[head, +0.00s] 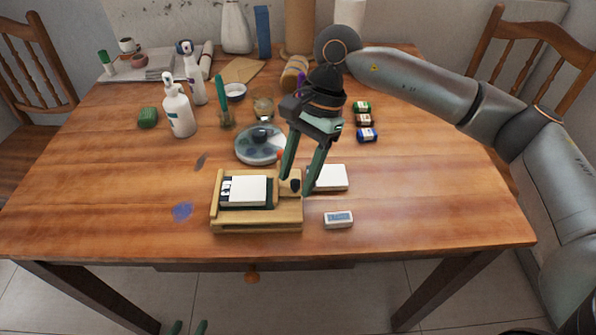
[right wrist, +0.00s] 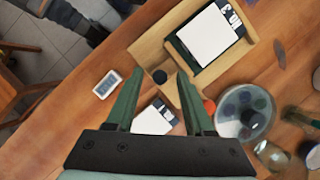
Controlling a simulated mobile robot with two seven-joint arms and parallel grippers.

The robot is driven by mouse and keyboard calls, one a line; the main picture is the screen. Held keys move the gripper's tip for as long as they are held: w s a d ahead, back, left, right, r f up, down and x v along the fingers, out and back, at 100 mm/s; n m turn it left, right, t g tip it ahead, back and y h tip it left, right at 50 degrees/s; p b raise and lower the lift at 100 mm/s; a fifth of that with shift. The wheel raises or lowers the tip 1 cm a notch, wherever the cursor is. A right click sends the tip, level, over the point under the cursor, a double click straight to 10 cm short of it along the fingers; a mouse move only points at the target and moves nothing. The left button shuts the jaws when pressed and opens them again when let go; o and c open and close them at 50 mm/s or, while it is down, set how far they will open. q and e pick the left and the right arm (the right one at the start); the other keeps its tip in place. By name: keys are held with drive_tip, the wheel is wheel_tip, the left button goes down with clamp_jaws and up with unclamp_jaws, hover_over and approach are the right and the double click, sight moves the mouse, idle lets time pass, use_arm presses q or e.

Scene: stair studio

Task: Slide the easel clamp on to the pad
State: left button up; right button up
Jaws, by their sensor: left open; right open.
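The wooden easel (head: 257,226) lies at the front middle of the table, with a white pad (head: 244,190) on its left part; the pad also shows in the right wrist view (right wrist: 208,38). The wooden clamp (head: 285,188) with a black knob stands at the easel's right end, apart from the pad; its knob shows in the right wrist view (right wrist: 159,76). My right gripper (head: 295,187) is open, its fingers on either side of the clamp; contact cannot be told. My left gripper (head: 190,327) is open and empty at the bottom edge, below the table front.
A second white pad (head: 330,178) lies right of the easel, behind a small digital timer (head: 339,220). A round palette (head: 260,146) stands behind the easel. Bottles, jars and paint pots stand farther back.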

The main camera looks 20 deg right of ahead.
clamp_jaws()
idle(0.3)
idle(1.1)
